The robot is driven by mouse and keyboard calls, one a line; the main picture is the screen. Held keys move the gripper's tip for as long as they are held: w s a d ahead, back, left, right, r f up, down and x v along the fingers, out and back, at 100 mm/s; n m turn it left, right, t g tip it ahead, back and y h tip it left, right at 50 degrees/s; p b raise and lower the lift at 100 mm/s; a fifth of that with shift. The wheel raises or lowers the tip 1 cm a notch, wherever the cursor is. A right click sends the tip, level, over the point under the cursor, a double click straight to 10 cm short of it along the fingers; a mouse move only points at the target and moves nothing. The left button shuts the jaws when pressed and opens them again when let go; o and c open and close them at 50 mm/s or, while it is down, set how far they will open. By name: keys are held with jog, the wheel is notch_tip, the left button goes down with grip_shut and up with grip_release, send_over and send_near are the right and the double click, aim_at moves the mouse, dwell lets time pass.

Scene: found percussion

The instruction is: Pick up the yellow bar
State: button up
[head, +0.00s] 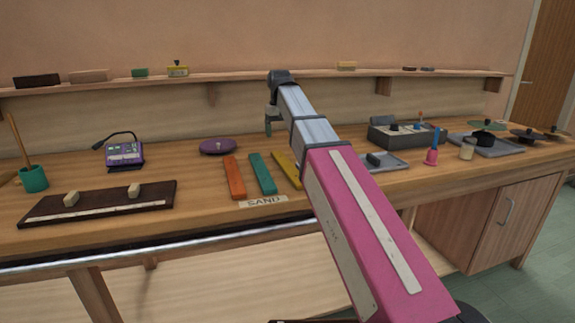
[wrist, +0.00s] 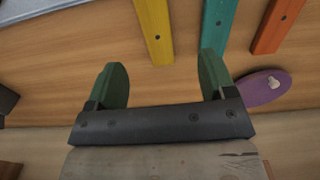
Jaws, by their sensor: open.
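The yellow bar (head: 286,170) lies on the wooden bench in the head view, partly hidden behind my arm. It is the rightmost of three bars, beside the teal bar (head: 263,173) and the orange bar (head: 234,177). In the wrist view the yellow bar (wrist: 155,30) shows one end with a dark hole, cut off by the top edge. My gripper (wrist: 163,80) is open and empty, its two green fingers apart. The bar's end appears between and beyond the fingertips, without visible contact. In the head view my gripper (head: 270,122) is above the back of the bench.
A purple oval object (head: 218,146) lies behind the bars; it also shows near the right finger in the wrist view (wrist: 262,87). A grey tray (head: 395,162) stands right of my arm. A paper label reading SAND (head: 263,202) lies in front of the bars. A shelf (head: 220,78) runs along the wall.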

send_over(282, 159)
jog(key=f, duration=0.5)
jog(key=shift+s+a, duration=0.1)
jog(key=shift+a, duration=0.2)
jog(key=shift+w+d+f, duration=0.1)
jog(key=shift+d+f, duration=0.1)
jog(key=shift+f, duration=1.2)
jog(key=shift+w+d+f, duration=0.1)
jog(key=shift+d+f, duration=0.05)
jog(key=shift+f, duration=1.25)
jog(key=c, duration=1.1)
